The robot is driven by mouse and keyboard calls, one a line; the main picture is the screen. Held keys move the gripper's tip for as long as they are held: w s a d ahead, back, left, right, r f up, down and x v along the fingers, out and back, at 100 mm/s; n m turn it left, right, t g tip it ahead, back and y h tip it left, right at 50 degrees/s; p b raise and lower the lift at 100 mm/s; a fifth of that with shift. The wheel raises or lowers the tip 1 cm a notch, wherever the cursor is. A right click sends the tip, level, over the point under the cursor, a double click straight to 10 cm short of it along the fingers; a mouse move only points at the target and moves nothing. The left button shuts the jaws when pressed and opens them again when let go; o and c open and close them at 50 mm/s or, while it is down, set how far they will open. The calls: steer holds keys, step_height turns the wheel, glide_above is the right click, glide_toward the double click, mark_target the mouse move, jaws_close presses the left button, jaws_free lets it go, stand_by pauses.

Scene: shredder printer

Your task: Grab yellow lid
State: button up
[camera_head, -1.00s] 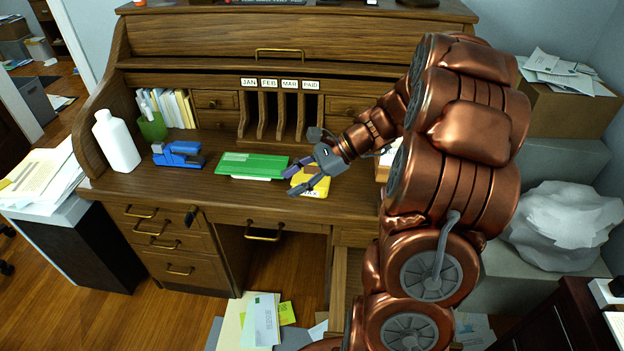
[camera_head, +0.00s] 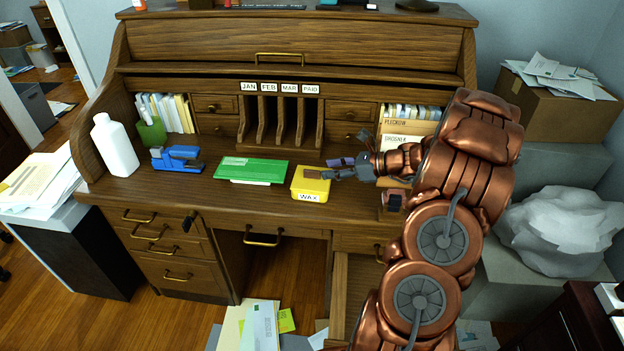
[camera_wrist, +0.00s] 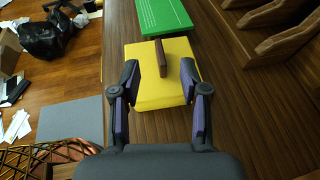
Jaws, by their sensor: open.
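The yellow lid (camera_head: 312,180) tops a small box labelled WAX on the desk, right of a green item. In the wrist view the yellow lid (camera_wrist: 153,84) has a brown upright handle (camera_wrist: 162,55) in its middle. My gripper (camera_head: 334,167) is at the right side of the box in the head view. In the wrist view my gripper (camera_wrist: 160,80) is open, with its fingertips apart on either side of the handle and nothing held. I cannot tell how high the fingertips are above the lid.
The green item (camera_head: 251,168) lies left of the box. A blue stapler (camera_head: 178,158) and a white bottle (camera_head: 116,146) stand farther left. Wooden upright dividers (camera_head: 285,120) rise behind. The desk front edge is close to the box.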

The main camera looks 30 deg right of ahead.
mark_target(314, 171)
steer(key=shift+p+x, duration=0.45)
steer(key=shift+x, duration=2.85)
steer(key=shift+f, duration=0.1)
jaws_close()
